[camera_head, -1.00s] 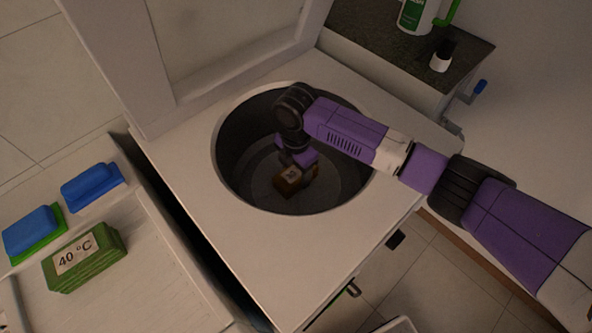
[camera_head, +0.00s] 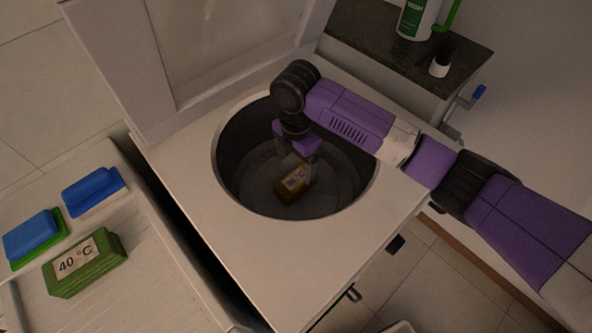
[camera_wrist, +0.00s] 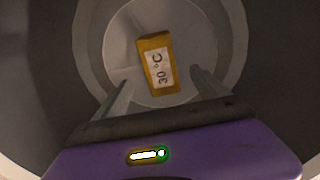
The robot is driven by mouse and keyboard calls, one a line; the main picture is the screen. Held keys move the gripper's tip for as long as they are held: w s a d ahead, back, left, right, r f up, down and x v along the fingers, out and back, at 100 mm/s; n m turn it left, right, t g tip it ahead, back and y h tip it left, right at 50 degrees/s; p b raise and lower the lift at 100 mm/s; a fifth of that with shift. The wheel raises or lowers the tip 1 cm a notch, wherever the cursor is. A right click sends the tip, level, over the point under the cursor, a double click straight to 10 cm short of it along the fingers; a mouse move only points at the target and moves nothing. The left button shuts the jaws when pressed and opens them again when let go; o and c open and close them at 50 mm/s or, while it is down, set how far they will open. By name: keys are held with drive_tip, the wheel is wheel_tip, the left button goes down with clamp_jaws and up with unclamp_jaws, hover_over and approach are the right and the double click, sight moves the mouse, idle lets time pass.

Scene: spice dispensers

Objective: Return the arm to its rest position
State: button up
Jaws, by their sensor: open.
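My purple and black arm reaches from the right over the round opening of a top-loading washer (camera_head: 222,232). My gripper (camera_head: 303,163) is inside the opening, pointing down. In the wrist view my gripper (camera_wrist: 158,92) has its two fingers spread apart with nothing between them. A yellow-brown block labelled 30 °C (camera_head: 293,181) lies on the drum floor below the gripper. It also shows in the wrist view (camera_wrist: 157,64), ahead of the fingertips and apart from them.
The raised lid (camera_head: 215,50) stands behind the opening. At left, a white surface (camera_head: 130,285) holds a green 40 °C block (camera_head: 86,262) and blue blocks (camera_head: 92,191). At upper right, a dark counter (camera_head: 385,45) holds a bottle (camera_head: 416,18) and a small black-and-white container (camera_head: 440,62).

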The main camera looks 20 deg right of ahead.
drive_tip(key=shift+r, duration=0.7)
